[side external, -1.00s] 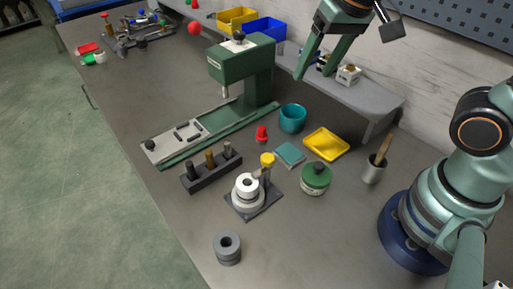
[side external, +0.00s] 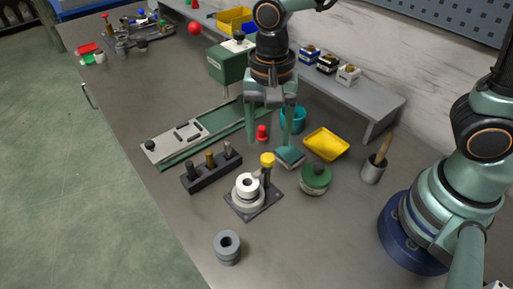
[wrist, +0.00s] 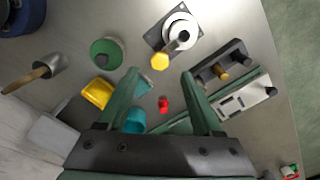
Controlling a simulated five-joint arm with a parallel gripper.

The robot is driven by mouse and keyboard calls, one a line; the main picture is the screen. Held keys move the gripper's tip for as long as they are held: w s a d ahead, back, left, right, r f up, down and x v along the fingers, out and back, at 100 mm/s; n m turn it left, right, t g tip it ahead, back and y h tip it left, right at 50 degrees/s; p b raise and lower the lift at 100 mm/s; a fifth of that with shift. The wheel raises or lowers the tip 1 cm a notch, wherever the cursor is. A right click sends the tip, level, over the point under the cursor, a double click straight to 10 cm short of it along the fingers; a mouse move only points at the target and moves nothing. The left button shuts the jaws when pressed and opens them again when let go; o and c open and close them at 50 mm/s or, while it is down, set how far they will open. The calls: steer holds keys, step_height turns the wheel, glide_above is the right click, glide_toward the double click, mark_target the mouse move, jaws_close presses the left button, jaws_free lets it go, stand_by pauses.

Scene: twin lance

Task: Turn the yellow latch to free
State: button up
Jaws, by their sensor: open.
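The yellow latch (side external: 267,160) is a yellow knob on a short post, standing on a dark square base plate (side external: 266,202). Beside it on the plate is a stack of white and grey rings (side external: 246,188). In the wrist view the yellow latch (wrist: 160,62) lies just ahead of the fingertips, with a bar reaching from it toward the ring stack (wrist: 181,33). My gripper (side external: 269,142) is open and empty, pointing down, above and behind the latch and apart from it. It also shows in the wrist view (wrist: 160,75) with its fingers spread wide.
A red piece (side external: 262,133), teal cup (side external: 298,117), teal pad (side external: 289,157), yellow tray (side external: 326,144) and green jar (side external: 316,178) stand close behind and right. A dark block with pegs (side external: 212,172) is at left. A grey ring (side external: 228,249) stands in front, with bare table around it.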

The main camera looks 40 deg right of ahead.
mark_target(268, 157)
steer(key=shift+f, duration=2.7)
jaws_close()
